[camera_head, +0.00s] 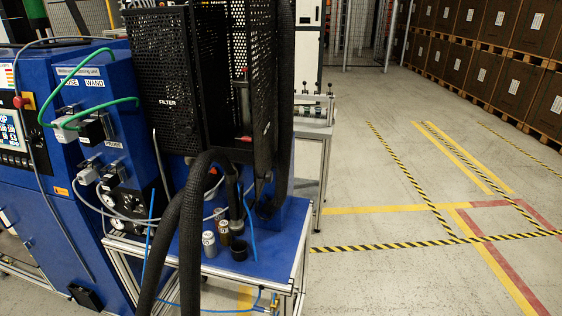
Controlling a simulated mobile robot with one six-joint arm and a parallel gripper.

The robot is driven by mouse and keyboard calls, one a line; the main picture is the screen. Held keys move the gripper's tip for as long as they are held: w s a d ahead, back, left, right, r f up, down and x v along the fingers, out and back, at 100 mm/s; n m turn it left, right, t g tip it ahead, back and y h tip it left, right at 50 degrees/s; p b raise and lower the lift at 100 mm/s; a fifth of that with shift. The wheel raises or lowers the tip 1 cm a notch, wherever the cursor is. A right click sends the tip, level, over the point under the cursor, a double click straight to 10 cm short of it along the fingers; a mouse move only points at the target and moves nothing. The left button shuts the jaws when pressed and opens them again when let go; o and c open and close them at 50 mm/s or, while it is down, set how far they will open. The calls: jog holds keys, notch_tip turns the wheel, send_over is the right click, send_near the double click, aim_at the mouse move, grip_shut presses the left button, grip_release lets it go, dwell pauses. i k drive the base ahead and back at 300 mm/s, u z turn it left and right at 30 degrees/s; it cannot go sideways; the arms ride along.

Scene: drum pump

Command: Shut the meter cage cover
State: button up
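A black perforated metal cage marked FILTER (172,85) stands above the blue bench at the centre left. To its right is another black perforated panel (262,75), which may be the meter cage cover. It stands at an angle to the cage front, and dark parts with a red piece (243,138) show between them. I cannot tell for sure which panel is the cover or how far it stands open. My gripper is not visible in this view.
Thick black hoses (190,235) hang in front of the blue bench (275,250). Small metal cans (209,244) and a black cup (239,250) stand on it. A blue cabinet (60,225) with green cables is at left. Striped floor (400,225) at right is clear.

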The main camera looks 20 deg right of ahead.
aim_at(259, 15)
jog(key=z, duration=0.2)
jog(key=k, duration=1.55)
jog(key=u, duration=1.05)
jog(key=i, duration=1)
jog(key=u, duration=0.1)
